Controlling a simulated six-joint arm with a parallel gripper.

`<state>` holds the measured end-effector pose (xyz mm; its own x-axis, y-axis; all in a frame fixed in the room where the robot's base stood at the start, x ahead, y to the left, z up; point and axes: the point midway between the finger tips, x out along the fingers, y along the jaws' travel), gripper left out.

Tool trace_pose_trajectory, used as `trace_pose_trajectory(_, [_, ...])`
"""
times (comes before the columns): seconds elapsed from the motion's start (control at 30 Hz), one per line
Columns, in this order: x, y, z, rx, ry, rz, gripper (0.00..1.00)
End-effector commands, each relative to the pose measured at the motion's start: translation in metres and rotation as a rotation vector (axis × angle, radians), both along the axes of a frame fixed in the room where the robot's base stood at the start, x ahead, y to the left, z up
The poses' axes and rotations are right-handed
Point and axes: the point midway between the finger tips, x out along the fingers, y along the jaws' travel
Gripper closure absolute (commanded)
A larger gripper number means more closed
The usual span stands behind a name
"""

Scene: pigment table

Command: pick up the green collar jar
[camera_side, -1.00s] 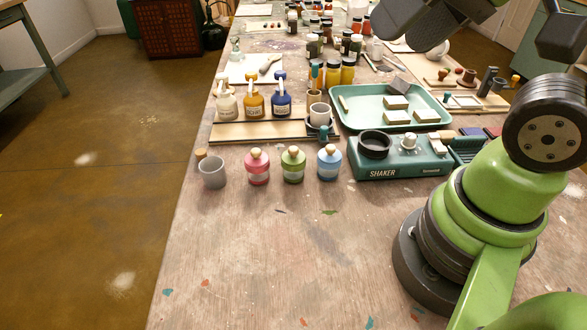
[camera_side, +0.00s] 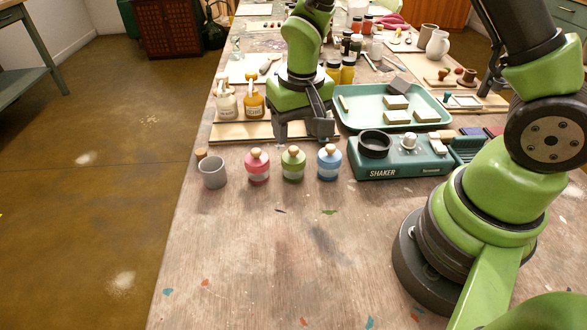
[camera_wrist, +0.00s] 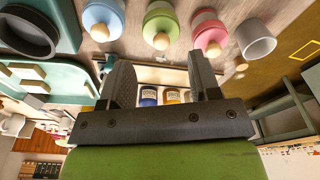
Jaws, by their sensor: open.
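The green collar jar (camera_side: 293,165) stands upright on the table between a pink jar (camera_side: 257,167) and a blue jar (camera_side: 329,162), each with a round wooden knob on top. My gripper (camera_side: 306,138) is open and empty, hanging just behind and above the green and blue jars in the side view. In the wrist view, the green collar jar (camera_wrist: 160,24) sits at the top between the blue jar (camera_wrist: 103,20) and the pink jar (camera_wrist: 209,33). The spread fingers of my gripper (camera_wrist: 160,75) point toward the row, apart from the jars.
A grey cup (camera_side: 213,173) stands left of the row. The green shaker (camera_side: 400,157) stands to its right. The table in front is clear.

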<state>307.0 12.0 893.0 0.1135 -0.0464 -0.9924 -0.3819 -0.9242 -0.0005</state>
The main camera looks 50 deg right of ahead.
Motion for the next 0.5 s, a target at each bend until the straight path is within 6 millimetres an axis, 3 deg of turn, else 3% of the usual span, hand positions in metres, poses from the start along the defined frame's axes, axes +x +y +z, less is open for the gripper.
trace_pose_trajectory(0.2, [0.002,-0.002,-0.032,0.000,0.007,0.000,0.43])
trace_pose_trajectory(0.5, [0.005,-0.002,-0.060,0.000,0.006,0.001,0.43])
